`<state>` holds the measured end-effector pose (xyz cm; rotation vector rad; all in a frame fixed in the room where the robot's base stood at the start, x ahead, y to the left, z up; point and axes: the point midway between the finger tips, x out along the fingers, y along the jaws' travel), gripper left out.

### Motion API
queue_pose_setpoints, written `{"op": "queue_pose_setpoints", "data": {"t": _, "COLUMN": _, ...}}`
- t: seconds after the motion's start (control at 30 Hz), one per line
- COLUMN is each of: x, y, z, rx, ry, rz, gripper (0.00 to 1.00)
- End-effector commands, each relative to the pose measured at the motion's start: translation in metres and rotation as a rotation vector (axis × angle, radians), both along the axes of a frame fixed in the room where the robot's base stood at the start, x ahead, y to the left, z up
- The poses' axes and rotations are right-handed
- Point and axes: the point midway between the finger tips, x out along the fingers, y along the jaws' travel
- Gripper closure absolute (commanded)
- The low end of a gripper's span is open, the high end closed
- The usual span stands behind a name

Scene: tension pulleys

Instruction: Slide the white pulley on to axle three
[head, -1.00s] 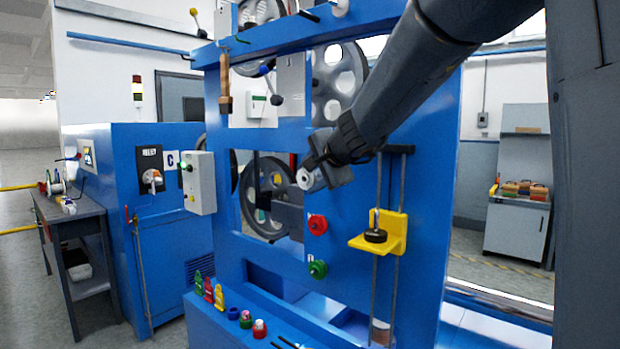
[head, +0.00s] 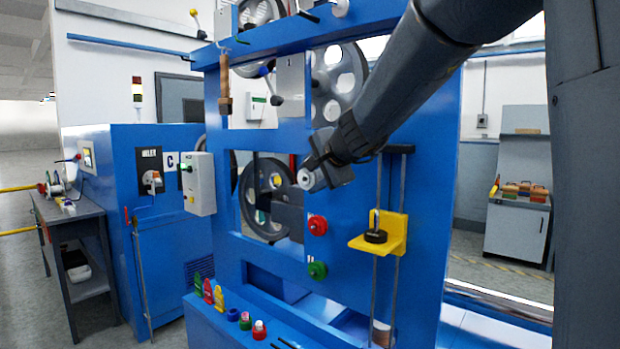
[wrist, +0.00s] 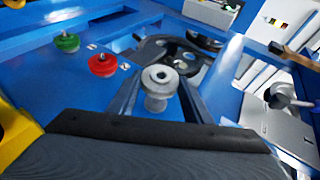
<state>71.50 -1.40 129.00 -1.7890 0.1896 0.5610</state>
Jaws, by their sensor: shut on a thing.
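My gripper (head: 316,172) is shut on the white pulley (head: 306,180), which it holds in front of the blue frame's upright. In the wrist view the pulley (wrist: 159,78) sits between the fingers, its round flange and central hole facing the camera. A red pulley (head: 317,225) is on an axle just below my gripper, and a green pulley (head: 317,270) is on an axle lower down. Both also show in the wrist view, red (wrist: 102,65) and green (wrist: 67,42). Axle three cannot be picked out; my gripper and the white pulley cover the upright above the red pulley.
A yellow bracket (head: 390,232) with a black knob stands on rods to the right of the axles. Large grey wheels (head: 262,195) are behind the frame's opening. Several small coloured parts (head: 220,298) stand on the blue ledge below. A grey control box (head: 199,183) is at the left.

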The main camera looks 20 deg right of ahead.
Motion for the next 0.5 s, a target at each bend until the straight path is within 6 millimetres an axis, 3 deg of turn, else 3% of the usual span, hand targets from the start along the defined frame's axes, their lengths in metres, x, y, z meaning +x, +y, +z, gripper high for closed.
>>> {"op": "queue_pose_setpoints", "data": {"t": 0.5, "x": 0.010, "y": -0.014, "z": 0.000, "rx": 0.000, "ry": 0.000, "rz": 0.000, "gripper": 0.79}}
